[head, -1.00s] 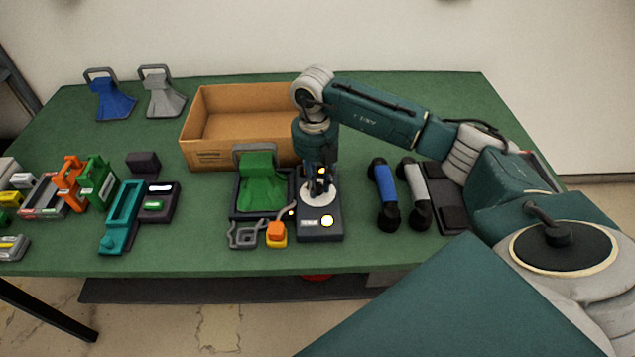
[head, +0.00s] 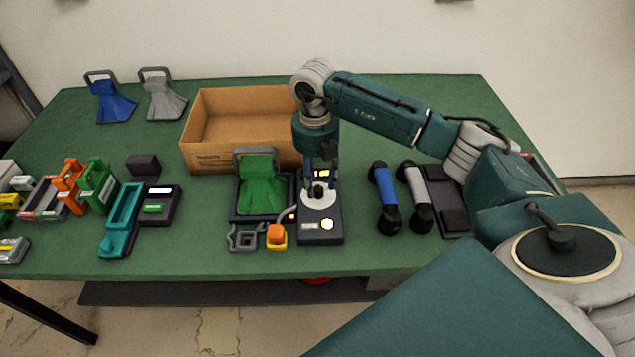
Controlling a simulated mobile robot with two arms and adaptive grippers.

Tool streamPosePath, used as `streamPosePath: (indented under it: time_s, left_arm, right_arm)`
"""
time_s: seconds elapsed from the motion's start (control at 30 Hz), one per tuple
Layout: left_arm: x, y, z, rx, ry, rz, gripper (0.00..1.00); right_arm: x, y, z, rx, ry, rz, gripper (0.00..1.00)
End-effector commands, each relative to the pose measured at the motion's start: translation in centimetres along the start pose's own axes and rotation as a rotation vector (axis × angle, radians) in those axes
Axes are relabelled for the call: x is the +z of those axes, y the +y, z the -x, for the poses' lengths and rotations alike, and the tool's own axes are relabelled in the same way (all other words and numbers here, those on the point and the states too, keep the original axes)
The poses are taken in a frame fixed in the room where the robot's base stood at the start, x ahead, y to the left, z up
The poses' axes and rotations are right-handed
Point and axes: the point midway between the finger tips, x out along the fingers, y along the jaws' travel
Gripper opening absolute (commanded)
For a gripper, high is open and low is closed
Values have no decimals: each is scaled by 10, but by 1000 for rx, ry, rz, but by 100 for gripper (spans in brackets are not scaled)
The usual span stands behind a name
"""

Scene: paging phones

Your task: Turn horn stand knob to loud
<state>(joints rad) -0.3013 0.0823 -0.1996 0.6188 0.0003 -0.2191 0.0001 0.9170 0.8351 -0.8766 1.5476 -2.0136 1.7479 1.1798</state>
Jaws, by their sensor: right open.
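The horn stand (head: 320,229) is a dark box at the front middle of the table, with a white round dial plate (head: 318,202) and a lit yellow-white lamp (head: 327,225). A black knob (head: 318,190) stands on the dial plate. A green horn (head: 259,187) rests in a dark cradle to its left. My right gripper (head: 319,177) points down just above the knob, open. Its fingers partly cover the knob and the small lit marks behind it, so the knob's setting is hard to read. My left gripper is not in view.
An open cardboard box (head: 240,125) stands behind the green horn. A blue handset (head: 384,196) and a grey handset (head: 414,196) lie to the right. An orange button (head: 277,235) is close on the left. Blue and grey horns stand at the back left.

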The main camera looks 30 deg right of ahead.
Motion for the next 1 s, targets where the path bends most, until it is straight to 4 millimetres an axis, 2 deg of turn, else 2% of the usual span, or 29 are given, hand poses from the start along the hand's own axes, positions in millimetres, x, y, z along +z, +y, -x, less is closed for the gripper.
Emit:
streamPosePath:
  time_s: [0.2, 0.43, 0.63, 1.0]
  left_arm:
    - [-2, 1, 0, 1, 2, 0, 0]
    - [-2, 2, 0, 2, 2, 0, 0]
    - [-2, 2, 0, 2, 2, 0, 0]
    - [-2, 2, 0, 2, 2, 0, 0]
  right_arm:
    - [2, 1, 48, 5, -5, -2, 41]
    - [3, 1, 89, 6, -6, -1, 41]
    - [2, 1, 104, 4, -4, -2, 41]
    - [2, 0, 104, 3, -3, -2, 41]
